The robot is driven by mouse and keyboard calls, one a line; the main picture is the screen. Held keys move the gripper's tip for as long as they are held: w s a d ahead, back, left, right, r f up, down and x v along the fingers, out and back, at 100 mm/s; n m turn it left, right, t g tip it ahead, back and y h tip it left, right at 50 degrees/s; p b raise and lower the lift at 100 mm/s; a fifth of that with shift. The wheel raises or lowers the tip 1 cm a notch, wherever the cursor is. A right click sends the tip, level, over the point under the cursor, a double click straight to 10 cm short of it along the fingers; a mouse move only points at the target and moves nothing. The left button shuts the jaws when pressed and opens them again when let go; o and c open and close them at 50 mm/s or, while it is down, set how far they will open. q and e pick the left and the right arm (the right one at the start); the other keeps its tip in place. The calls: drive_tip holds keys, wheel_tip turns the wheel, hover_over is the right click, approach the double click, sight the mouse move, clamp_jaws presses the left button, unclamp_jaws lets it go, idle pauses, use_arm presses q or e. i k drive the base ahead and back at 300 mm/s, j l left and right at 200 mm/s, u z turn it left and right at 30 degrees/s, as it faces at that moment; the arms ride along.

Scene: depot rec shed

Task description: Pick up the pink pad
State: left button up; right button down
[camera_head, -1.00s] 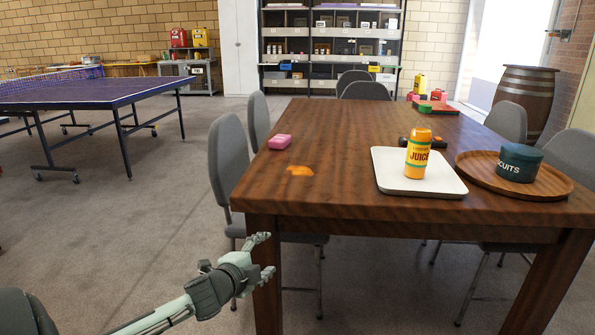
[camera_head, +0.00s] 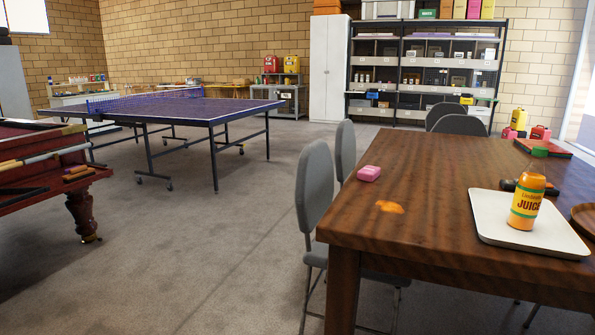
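The pink pad (camera_head: 369,173) is a small rounded block lying on the brown wooden table (camera_head: 440,180), near its left edge. An orange spill (camera_head: 389,207) lies on the table in front of the pad, apart from it. Neither of my grippers shows in the head view now.
A white tray (camera_head: 483,212) with an orange juice bottle (camera_head: 526,199) on it stands right of the spill. Grey chairs (camera_head: 314,183) line the table's left side. Open floor (camera_head: 190,240) lies between the table, the blue ping-pong table (camera_head: 190,107) and a red pool table (camera_head: 40,172).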

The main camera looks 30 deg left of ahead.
sight(369, 173)
drive_tip(key=i+l+u, duration=0.15)
drive_tip(key=u, duration=0.15)
drive_tip(key=i+l+u, duration=0.15)
drive_tip(key=l+u, duration=0.2)
drive_tip(key=i+l+u, duration=0.1)
drive_tip(key=l+u, duration=0.2)
drive_tip(key=i+l, duration=0.1)
drive_tip(key=l, duration=0.35)
drive_tip(key=i+l+u, duration=0.1)
drive_tip(key=l, duration=0.3)
drive_tip(key=i+l, duration=0.1)
drive_tip(key=l, duration=0.35)
drive_tip(key=i+j+z, duration=0.15)
drive_tip(key=j, duration=0.85)
drive_tip(key=i+j+z, duration=0.15)
drive_tip(key=j, duration=0.9)
drive_tip(key=i+j+z, duration=0.1)
drive_tip(key=j, duration=1)
drive_tip(key=i+j+z, duration=0.15)
drive_tip(key=j, duration=0.9)
